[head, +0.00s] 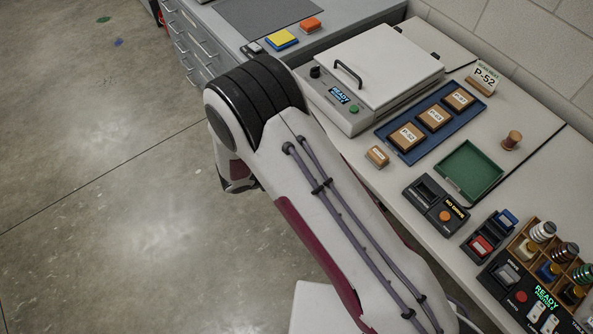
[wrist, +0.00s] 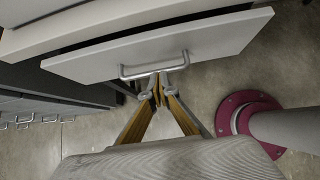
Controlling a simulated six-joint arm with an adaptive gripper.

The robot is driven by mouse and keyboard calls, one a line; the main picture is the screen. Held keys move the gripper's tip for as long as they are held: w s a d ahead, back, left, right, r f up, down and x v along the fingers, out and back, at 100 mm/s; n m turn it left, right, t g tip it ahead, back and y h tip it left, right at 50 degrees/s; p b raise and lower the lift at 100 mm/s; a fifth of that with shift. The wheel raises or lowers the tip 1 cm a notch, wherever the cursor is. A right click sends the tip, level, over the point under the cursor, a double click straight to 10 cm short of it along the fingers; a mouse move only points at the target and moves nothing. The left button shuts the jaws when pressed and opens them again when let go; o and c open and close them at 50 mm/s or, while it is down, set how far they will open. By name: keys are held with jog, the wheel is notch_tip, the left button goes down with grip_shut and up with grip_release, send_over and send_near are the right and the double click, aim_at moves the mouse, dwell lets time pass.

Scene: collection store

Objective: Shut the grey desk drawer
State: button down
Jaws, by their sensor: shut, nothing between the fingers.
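The grey drawer (wrist: 220,38) shows in the wrist view with a silver bar handle (wrist: 150,70) on its front. It stands partly out, with a dark gap between its front and the pale desk body (wrist: 40,38) behind. My gripper (wrist: 159,90) is shut and empty, its fingertips together right at the handle. I cannot tell whether they touch the handle or the drawer front. In the head view my arm hides most of the gripper, and this drawer cannot be made out there.
In the head view, a grey cabinet (head: 185,50) with several handled drawers stands at the upper left. The worktop (head: 378,183) holds a white-lidded device (head: 375,68), a blue tray (head: 405,156) and a green tray (head: 470,168). Open concrete floor (head: 90,200) lies left of my arm.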

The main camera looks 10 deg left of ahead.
jog(key=shift+w+d+f, duration=0.3)
jog(key=shift+w+d, duration=0.65)
jog(key=shift+w+d+f, duration=0.3)
jog(key=shift+w+d, duration=0.6)
jog(key=shift+w+d, duration=1.5)
jog(key=shift+d, duration=0.05)
jog(key=shift+d, duration=0.1)
jog(key=s+a, duration=0.3)
jog(key=a, duration=0.1)
jog(key=shift+s+r, duration=0.2)
jog(key=shift+r, duration=0.05)
jog(key=v, duration=0.9)
